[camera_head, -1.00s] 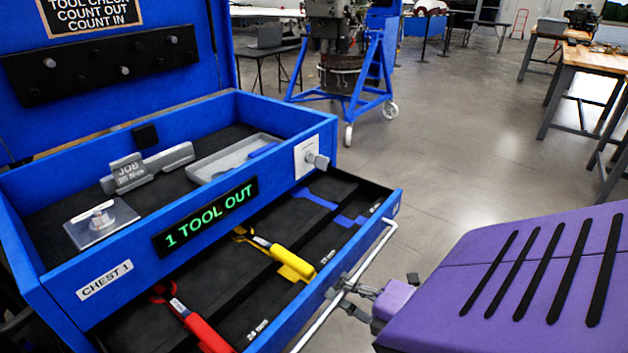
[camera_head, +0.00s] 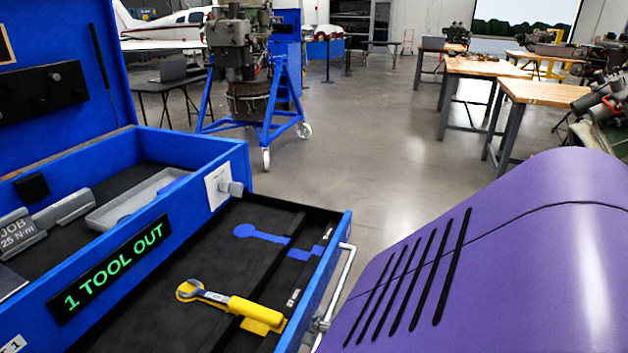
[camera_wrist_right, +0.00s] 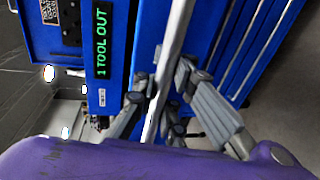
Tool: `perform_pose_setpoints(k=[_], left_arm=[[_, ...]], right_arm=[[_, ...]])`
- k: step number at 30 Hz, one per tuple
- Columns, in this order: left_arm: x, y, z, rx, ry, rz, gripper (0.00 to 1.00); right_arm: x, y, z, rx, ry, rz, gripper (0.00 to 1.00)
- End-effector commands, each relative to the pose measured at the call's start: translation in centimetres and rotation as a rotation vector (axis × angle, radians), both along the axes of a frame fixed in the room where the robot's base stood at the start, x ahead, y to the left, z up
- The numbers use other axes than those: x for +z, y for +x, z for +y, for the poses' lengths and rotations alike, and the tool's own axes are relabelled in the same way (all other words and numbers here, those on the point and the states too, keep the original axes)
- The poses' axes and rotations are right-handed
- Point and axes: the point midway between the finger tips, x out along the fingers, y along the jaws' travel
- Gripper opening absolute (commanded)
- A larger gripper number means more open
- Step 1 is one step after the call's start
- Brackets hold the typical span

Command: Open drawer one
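The chest's top drawer (camera_head: 342,235) stands open below the "1 TOOL OUT" display (camera_head: 117,268). Its black lining holds a yellow-handled wrench (camera_head: 255,311) and an empty blue tool-shaped recess (camera_head: 262,236). The drawer's pale bar handle (camera_head: 346,270) runs along its front. My right gripper (camera_head: 320,322) is at this handle, mostly hidden behind my purple arm. In the right wrist view the handle (camera_wrist_right: 177,35) passes between the fingertips of my right gripper (camera_wrist_right: 166,82), which appear closed on it. My left gripper is not in view.
The chest's upper tray (camera_head: 120,180) holds a grey bin and a job sign. More closed drawers (camera_wrist_right: 245,50) show in the wrist view. A blue wheeled stand (camera_head: 280,130) and wooden benches (camera_head: 540,92) stand beyond. The floor (camera_head: 370,160) between is clear.

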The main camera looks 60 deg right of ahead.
Motion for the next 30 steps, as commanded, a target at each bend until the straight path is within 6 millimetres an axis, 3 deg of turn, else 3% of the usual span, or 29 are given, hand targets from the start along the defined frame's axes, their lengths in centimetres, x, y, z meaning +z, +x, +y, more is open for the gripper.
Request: perform_pose_setpoints(k=[1, 8, 20, 30], left_arm=[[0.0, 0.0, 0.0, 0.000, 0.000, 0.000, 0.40], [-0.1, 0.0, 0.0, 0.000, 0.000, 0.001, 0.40], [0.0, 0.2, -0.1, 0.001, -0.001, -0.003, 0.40], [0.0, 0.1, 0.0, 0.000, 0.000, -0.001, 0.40]], right_arm=[[0.7, 0.2, -0.1, -0.001, 0.000, -0.012, 0.00], [0.5, 0.2, -0.1, -0.001, 0.000, -0.009, 0.31], [0.3, -0.6, -0.2, -0.003, 0.000, -0.002, 0.31], [1.6, -7.2, -0.7, -0.006, 0.000, 0.000, 0.31]])
